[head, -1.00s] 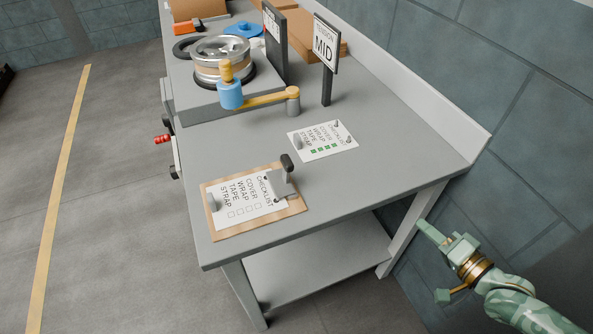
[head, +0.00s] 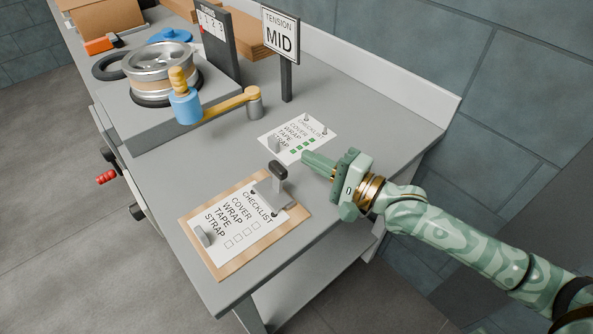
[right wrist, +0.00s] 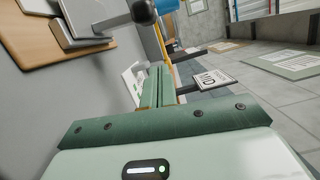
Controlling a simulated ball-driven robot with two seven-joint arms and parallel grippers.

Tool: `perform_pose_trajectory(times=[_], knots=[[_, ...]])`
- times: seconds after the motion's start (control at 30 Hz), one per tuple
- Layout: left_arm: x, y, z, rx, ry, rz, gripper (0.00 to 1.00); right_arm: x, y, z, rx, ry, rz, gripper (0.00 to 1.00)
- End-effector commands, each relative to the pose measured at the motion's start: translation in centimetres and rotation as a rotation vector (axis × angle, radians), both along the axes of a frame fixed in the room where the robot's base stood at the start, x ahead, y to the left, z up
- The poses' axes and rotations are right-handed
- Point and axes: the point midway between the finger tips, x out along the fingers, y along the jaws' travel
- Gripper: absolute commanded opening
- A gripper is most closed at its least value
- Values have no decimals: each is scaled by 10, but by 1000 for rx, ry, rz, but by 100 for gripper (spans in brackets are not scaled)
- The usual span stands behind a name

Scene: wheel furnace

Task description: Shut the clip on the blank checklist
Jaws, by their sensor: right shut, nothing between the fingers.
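The blank checklist (head: 235,222), with empty boxes, lies on a brown clipboard (head: 220,272) near the table's front edge. Its grey metal clip (head: 272,193) sits at the sheet's right end, with a dark-knobbed lever (head: 279,172) standing up. In the right wrist view the clipboard (right wrist: 35,40) is at upper left and the knob (right wrist: 144,11) at the top. My right gripper (head: 308,158) is shut and empty, above the table, to the right of the lever and apart from it; its fingers also show in the right wrist view (right wrist: 158,85). My left gripper is out of view.
A second checklist (head: 297,139) with green ticks lies just behind my right fingertips. A yellow crank with a blue grip (head: 184,106), a metal wheel (head: 160,65) and a MID sign (head: 281,38) stand farther back. The table (head: 365,125) is clear at right.

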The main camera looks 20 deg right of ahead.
Motion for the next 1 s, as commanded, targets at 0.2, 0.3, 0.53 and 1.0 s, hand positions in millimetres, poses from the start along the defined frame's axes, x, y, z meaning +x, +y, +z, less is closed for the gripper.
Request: perform_pose_trajectory(times=[0.2, 0.3, 0.53, 1.0], knots=[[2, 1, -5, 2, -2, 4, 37, -10, 29, 2, 2, 1, 2, 0], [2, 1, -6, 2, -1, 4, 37, -12, 35, 3, 0, 0, 2, 0], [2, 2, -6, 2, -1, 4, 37, -13, 38, 4, -2, 0, 1, 0], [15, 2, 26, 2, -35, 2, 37, -19, 52, 14, -109, -44, 0, 0]])
